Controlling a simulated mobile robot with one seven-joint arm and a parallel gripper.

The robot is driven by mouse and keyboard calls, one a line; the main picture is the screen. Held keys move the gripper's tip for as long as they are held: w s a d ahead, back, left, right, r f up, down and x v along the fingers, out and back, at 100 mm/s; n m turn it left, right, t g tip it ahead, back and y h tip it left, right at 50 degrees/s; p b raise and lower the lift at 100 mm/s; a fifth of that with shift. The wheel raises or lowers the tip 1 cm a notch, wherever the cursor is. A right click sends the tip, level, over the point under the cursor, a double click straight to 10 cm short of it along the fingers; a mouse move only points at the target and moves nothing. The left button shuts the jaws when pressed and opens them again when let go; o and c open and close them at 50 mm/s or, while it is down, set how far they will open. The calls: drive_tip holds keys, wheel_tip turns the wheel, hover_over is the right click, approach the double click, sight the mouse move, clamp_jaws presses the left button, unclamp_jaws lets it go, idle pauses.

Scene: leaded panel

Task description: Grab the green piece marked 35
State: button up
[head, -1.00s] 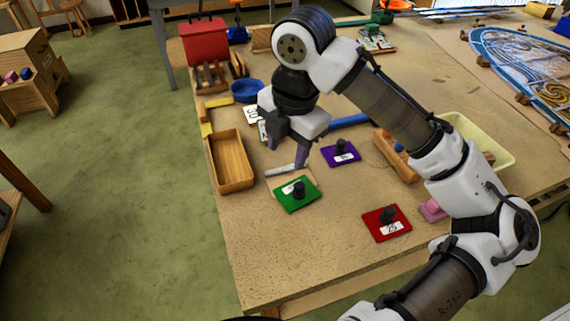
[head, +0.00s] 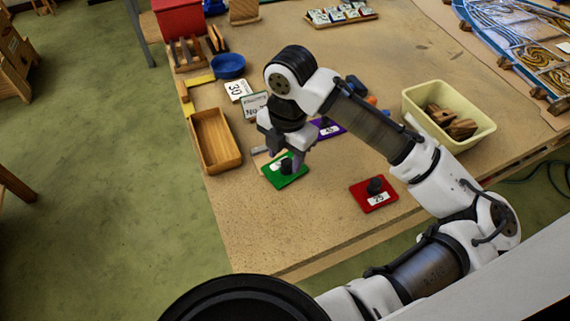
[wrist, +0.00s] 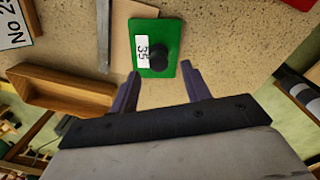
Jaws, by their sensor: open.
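The green piece (head: 276,176) is a flat green square with a black knob and a white label. It lies on the table, and in the wrist view (wrist: 153,32) its label reads 35. The black knob (wrist: 160,58) stands up from the plate. My gripper (head: 287,160) is above the far edge of the green piece in the head view. In the wrist view my gripper (wrist: 160,80) has its two purple fingers apart and empty, with the green piece just beyond the fingertips. No contact with the knob shows.
A purple piece (head: 333,131) lies behind my gripper and a red piece (head: 368,203) to the right. A wooden tray (head: 233,154) stands to the left. A yellow bin (head: 480,132) is at the right. The table front is clear.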

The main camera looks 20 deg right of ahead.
sight(286, 162)
drive_tip(key=shift+w+d+f+p, duration=0.1)
drive_tip(key=shift+f+p, duration=0.05)
drive_tip(key=shift+f, duration=0.7)
drive_tip(key=shift+w+d+f+p, duration=0.1)
drive_tip(key=shift+f+p, duration=0.05)
drive_tip(key=shift+f, duration=0.65)
drive_tip(key=c, duration=0.9)
drive_tip(key=shift+r, duration=0.2)
